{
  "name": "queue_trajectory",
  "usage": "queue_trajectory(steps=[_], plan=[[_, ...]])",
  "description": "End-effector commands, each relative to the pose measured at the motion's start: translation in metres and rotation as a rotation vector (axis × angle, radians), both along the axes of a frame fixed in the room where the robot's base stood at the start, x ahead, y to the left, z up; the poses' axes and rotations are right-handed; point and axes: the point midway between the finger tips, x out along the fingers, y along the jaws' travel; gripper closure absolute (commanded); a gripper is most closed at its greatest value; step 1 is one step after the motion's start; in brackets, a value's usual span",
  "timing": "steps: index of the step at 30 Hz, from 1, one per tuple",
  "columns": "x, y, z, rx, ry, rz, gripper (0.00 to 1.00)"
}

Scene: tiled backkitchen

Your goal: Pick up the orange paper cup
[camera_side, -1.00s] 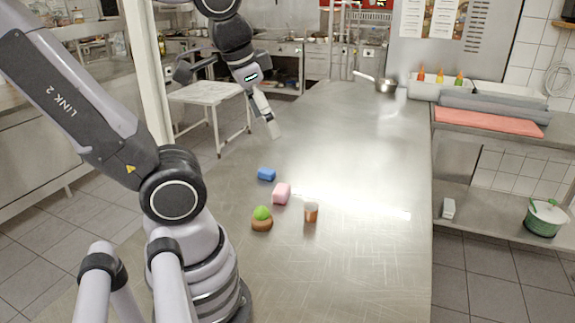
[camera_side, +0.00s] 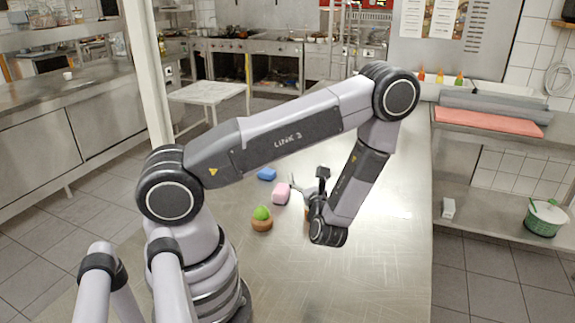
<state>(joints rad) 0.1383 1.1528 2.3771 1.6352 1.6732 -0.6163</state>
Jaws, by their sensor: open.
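The orange paper cup (camera_side: 307,213) is almost wholly hidden behind my wrist on the steel worktop (camera_side: 265,285). Only a thin orange sliver shows at the wrist's left edge. My gripper (camera_side: 296,184) is open, with its grey fingers pointing to the left, just above and left of that sliver in the picture. I see nothing between the fingers. I cannot tell how far the gripper is from the cup.
A pink block (camera_side: 281,193) lies close to my fingers in the picture. A blue block (camera_side: 266,174) lies farther back. A brown bowl (camera_side: 262,225) with a green round thing (camera_side: 262,212) stands at the left. The worktop's front is clear.

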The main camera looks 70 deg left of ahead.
Motion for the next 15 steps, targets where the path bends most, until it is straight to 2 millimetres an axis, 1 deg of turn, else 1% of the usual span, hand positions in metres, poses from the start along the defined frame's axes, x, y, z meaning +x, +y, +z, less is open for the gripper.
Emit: queue_trajectory(steps=[1,3,4,6,9,11,14,15], plan=[[0.002,-0.003,-0.022,0.006,0.051,-0.067,0.23],[0.004,-0.008,-0.045,0.002,0.093,-0.151,0.23],[0.005,-0.01,-0.053,-0.001,0.106,-0.18,0.23],[0.005,-0.014,-0.067,-0.008,0.131,-0.23,0.23],[0.005,-0.017,-0.08,-0.016,0.147,-0.266,0.23],[0.005,-0.017,-0.087,-0.018,0.15,-0.274,0.23],[0.004,-0.017,-0.105,-0.018,0.151,-0.274,0.23],[0.004,-0.017,-0.113,-0.019,0.151,-0.273,0.23]])
